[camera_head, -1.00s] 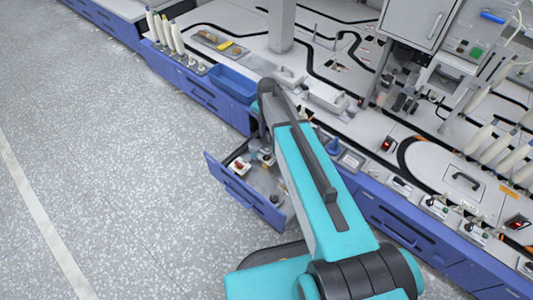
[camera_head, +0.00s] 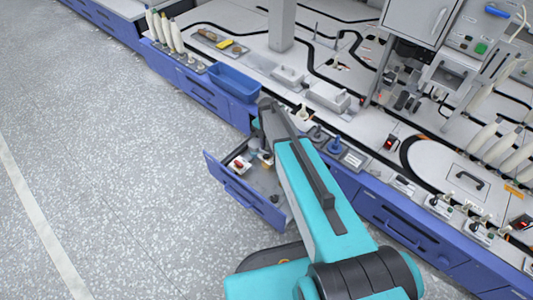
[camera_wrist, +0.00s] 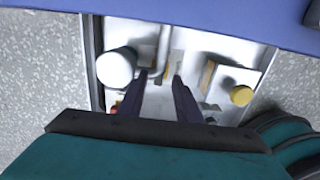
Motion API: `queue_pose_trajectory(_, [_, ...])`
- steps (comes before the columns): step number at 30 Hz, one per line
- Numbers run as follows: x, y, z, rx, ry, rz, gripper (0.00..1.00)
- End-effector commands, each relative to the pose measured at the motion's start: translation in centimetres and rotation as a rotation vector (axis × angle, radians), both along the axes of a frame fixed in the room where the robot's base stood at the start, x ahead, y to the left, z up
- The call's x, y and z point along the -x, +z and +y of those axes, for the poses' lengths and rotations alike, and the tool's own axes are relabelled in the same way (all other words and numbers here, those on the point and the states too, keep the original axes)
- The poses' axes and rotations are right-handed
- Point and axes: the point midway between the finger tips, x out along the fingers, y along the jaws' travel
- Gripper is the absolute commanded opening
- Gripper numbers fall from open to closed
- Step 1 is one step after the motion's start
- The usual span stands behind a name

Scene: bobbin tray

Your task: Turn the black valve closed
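In the wrist view, the two dark fingers of my gripper (camera_wrist: 161,76) point down over an open drawer (camera_wrist: 92,60). They stand apart with a gap between them, and I see nothing clasped. In the head view my arm hides the gripper. A small dark round fitting (camera_head: 317,134) stands on the bench just right of my arm, beside a blue fitting (camera_head: 334,146). It may be the black valve, but it is too small to be sure, and I cannot tell its turn position. I see no clear black valve in the wrist view.
The drawer holds a white cylinder (camera_wrist: 116,67), a yellow round piece (camera_wrist: 241,95) and other small parts. A blue bin (camera_head: 233,82) sits on the bench edge. White bobbins (camera_head: 176,38) stand at the back left. The speckled floor (camera_head: 100,170) at left is clear.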

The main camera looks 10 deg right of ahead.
Motion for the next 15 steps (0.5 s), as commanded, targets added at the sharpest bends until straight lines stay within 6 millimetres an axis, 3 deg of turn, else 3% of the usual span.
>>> queue_pose_trajectory(6, [0.0, -2.6, 0.0, 0.001, 0.000, 0.001, 0.31])
queue_pose_trajectory(15, [0.0, -3.3, 0.0, -0.001, 0.000, -0.001, 0.31])
